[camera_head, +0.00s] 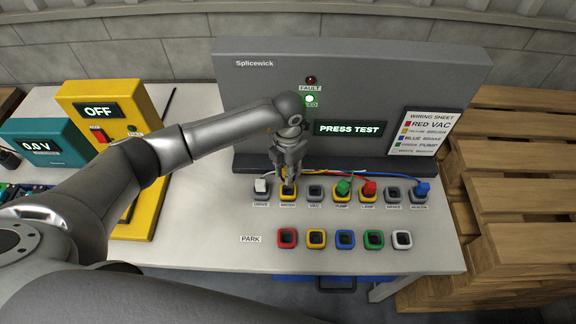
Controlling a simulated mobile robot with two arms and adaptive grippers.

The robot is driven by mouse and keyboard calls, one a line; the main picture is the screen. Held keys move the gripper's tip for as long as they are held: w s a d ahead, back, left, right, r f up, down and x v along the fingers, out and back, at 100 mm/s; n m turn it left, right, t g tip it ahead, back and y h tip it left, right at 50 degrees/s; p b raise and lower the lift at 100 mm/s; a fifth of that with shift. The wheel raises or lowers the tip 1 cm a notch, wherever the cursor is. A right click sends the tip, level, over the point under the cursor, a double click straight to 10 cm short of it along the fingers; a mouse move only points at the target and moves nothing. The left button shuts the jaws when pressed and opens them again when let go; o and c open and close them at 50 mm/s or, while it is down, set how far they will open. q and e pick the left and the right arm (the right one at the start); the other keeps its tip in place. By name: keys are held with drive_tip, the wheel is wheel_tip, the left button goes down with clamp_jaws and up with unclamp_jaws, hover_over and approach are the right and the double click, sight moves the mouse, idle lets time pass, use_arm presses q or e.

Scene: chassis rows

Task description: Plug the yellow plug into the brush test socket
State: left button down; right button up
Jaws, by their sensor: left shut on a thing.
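My left gripper (288,184) points down over the socket labelled BRUSH (289,199) in the back row, which has a yellow rim. It is shut on the yellow plug, which its fingers hide almost wholly. The fingertips are right at the socket's opening; I cannot tell how deep the plug sits. The yellow park socket (317,239) in the front row is empty. My right gripper is not in view.
A white plug (261,186) stands left of the gripper. Green (343,187), red (369,188) and blue (422,188) plugs stand to the right, with wires behind. The grey panel (250,100) rises at the back, showing PRESS TEST.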

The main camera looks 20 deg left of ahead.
use_arm(q)
drive_tip(key=shift+f+b, duration=1.4)
drive_tip(key=shift+f, duration=0.95)
drive_tip(key=shift+b, duration=0.3)
drive_tip(key=shift+f+b, duration=1.15)
drive_tip(key=shift+f, duration=0.15)
drive_tip(key=c, duration=1.2)
unclamp_jaws()
drive_tip(key=shift+r, duration=0.1)
wheel_tip(320, 180, up, 12)
drive_tip(key=shift+f, duration=0.1)
